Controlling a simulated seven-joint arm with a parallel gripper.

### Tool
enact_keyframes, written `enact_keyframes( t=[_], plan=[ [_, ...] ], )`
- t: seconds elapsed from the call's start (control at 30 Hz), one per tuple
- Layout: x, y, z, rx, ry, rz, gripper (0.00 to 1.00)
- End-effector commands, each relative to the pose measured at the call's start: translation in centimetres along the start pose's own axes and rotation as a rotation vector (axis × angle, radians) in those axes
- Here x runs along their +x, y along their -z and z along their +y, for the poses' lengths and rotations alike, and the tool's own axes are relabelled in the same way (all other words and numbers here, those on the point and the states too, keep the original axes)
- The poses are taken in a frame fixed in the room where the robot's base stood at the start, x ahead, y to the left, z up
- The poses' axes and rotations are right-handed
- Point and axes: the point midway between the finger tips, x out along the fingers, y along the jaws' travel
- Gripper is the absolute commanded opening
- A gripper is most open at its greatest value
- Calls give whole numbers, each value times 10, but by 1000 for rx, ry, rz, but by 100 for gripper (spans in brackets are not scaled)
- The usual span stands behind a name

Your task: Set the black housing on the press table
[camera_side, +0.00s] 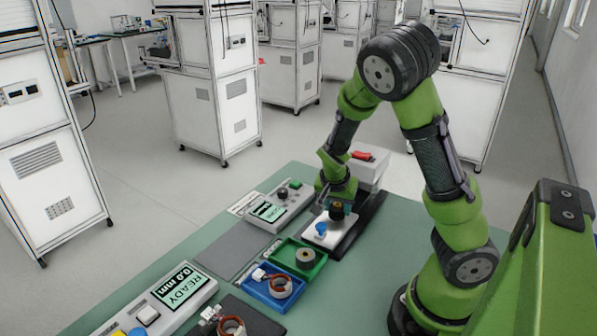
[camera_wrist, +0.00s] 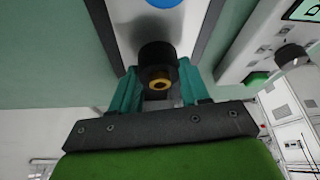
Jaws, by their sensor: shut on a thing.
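The black housing (camera_wrist: 157,56) is between the two teal fingers of my gripper (camera_wrist: 158,80) in the wrist view. It is a short black cylinder with a brass-coloured ring in its near end. In the side view the housing (camera_side: 337,211) shows as a small dark piece at the tip of my gripper (camera_side: 331,197), over the white press table (camera_side: 316,238). I cannot tell whether it touches the table. My gripper is shut on it. A blue button (camera_side: 321,228) is at the front of the press table, and it shows at the top of the wrist view (camera_wrist: 163,2).
The press body (camera_side: 371,172) with a red part on top stands behind. A tester with a display (camera_side: 268,212) is to the left. A green tray (camera_side: 283,250) with a grey ring and a blue tray (camera_side: 262,287) with a copper coil are in front. A grey mat (camera_side: 220,248) is bare.

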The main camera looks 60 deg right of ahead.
Motion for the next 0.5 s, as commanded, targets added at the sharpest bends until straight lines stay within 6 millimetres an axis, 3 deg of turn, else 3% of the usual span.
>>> enact_keyframes(
  t=[0.5],
  plan=[
    [4,-2,0,-2,-1,0,14]
  ],
)
